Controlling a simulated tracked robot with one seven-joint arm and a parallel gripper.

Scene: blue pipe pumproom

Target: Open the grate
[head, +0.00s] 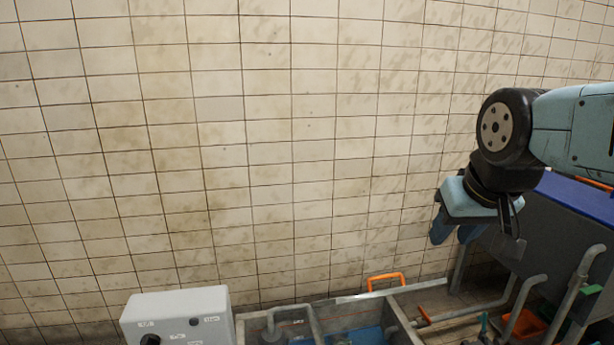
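An orange handle (386,279) stands up at the back edge of a grey-framed basin (404,328) at the bottom of the head view. It may belong to the grate, but I cannot make out a clear grate panel. The basin holds blue parts and a grey pipe, and its front is cut off by the picture's edge. My gripper (456,238) hangs at the right, fingers pointing down, in front of the tiled wall. It appears above and to the right of the orange handle, apart from it. It seems empty; the finger gap is too unclear to judge.
A grey control box (178,316) with a black knob stands left of the basin. Grey pipes (546,290), an orange bin (524,324) and a large grey panel (560,235) with a blue top are at the right. The tiled wall (240,140) closes the back.

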